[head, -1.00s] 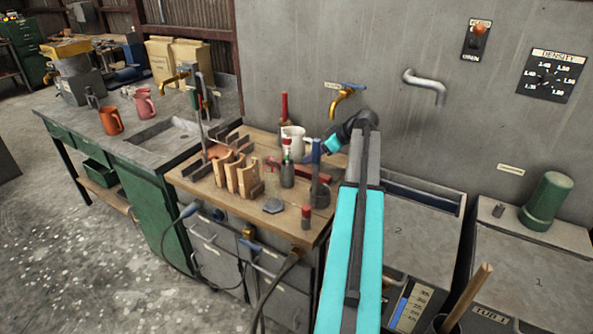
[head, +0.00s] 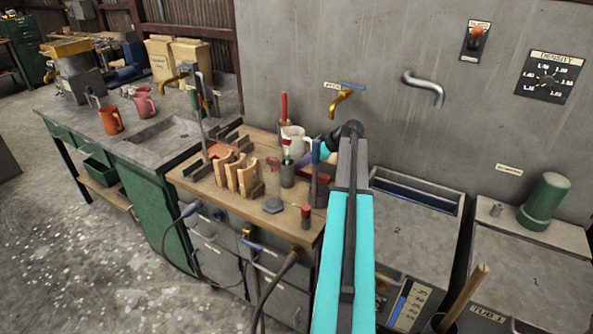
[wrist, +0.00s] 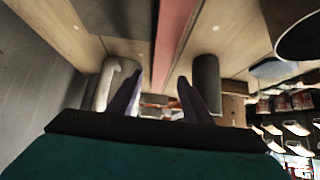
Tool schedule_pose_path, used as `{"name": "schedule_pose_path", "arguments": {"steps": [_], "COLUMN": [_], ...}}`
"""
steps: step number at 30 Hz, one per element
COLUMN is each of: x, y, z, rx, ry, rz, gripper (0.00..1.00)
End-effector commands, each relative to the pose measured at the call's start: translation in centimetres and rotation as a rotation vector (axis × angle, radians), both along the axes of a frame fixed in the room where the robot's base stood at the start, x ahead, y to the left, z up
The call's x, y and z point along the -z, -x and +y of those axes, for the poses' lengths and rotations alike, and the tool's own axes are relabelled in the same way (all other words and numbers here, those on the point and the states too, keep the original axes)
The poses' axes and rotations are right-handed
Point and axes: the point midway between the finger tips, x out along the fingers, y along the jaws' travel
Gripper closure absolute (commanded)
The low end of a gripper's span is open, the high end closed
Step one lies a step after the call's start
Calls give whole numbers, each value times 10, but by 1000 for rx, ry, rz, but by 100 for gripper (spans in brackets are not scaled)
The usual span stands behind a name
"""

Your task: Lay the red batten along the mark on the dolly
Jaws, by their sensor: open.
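A long red strip, which looks like the red batten (wrist: 175,40), runs down the upper middle of the wrist view over pale wood. In the head view a red piece (head: 310,170) shows on the wooden bench behind a dark post, mostly hidden. My gripper (wrist: 157,88) is open, with the strip's lower end in line between its two dark fingertips. I cannot tell whether they touch it. In the head view my gripper (head: 317,152) is over the bench's right back part, partly hidden. I cannot make out the dolly or its mark.
A brass tap (head: 340,102) is on the wall above. Grey tubs (head: 400,235) stand to the right.

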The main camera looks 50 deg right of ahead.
Motion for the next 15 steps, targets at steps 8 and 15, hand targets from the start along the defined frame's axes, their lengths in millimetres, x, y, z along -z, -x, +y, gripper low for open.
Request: {"name": "schedule_pose_path", "arguments": {"steps": [8,15], "x": [21,29], "y": [-18,-25], "z": [5,7], "rx": [-1,0], "ry": [-1,0], "rz": [0,0], "gripper": [55,55]}}
